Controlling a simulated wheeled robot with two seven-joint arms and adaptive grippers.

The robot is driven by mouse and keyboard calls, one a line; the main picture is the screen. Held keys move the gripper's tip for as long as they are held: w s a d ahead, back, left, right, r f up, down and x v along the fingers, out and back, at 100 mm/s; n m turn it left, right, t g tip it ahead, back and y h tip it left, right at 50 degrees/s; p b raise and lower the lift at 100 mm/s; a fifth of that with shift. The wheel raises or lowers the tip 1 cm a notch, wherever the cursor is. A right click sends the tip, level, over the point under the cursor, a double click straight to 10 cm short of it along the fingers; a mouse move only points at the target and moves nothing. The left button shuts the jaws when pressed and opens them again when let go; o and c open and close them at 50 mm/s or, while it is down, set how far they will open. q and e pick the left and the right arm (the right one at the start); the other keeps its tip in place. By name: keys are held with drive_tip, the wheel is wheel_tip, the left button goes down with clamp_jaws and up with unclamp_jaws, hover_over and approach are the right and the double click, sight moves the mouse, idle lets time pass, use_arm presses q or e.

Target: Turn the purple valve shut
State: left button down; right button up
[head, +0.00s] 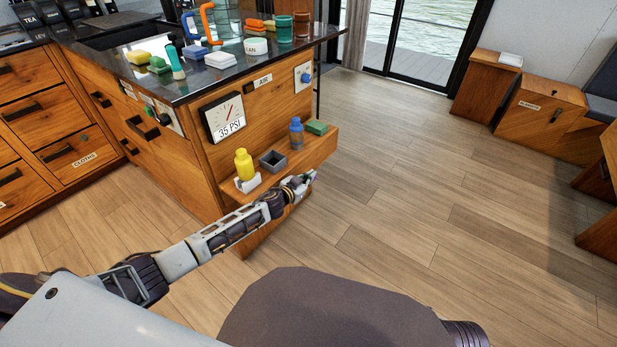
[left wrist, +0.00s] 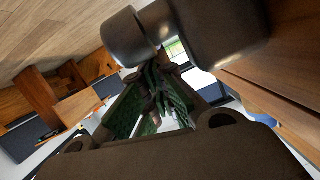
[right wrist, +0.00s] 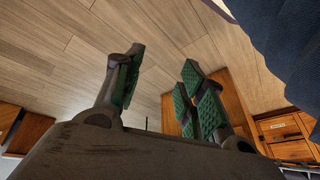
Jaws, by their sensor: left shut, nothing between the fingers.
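No clearly purple valve shows. A blue round knob (head: 306,77) sits on a white plate on the counter's end panel, beside the AIR label. A green knob (head: 148,111) is on the counter's left face. My left gripper (head: 310,178) is at the front edge of the low shelf, well below the blue knob. In the left wrist view its green-padded fingers (left wrist: 158,98) are together with nothing between them. My right gripper (right wrist: 160,90) shows only in the right wrist view, its fingers wide apart and empty over the floor.
The low shelf (head: 222,192) holds a yellow bottle (head: 243,165), a grey open box (head: 272,160), a blue bottle (head: 296,133) and a green block (head: 317,127). A gauge (head: 224,116) reading 35 PSI hangs above. The countertop is crowded. The floor (head: 420,170) on the right is clear.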

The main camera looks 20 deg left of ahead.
use_arm(q)
drive_tip(key=shift+s+a+f, duration=0.1)
drive_tip(key=shift+s+f, duration=0.05)
drive_tip(key=shift+f, duration=0.25)
use_arm(e)
drive_tip(key=shift+d+r, duration=0.1)
use_arm(q)
drive_tip(key=shift+r+p, duration=0.15)
drive_tip(key=shift+p, duration=0.15)
drive_tip(key=shift+r+p, duration=0.6)
drive_tip(key=shift+r, duration=0.1)
drive_tip(key=s+a+r+p, duration=0.2)
drive_tip(key=s+r+p, duration=0.3)
drive_tip(key=s, duration=0.4)
drive_tip(key=shift+r, duration=0.2)
use_arm(e)
drive_tip(key=s+d+f+g+h, duration=0.1)
drive_tip(key=s+d+f+g, duration=0.1)
drive_tip(key=d+f, duration=0.1)
drive_tip(key=shift+d+f, duration=0.2)
drive_tip(key=shift+f, duration=0.6)
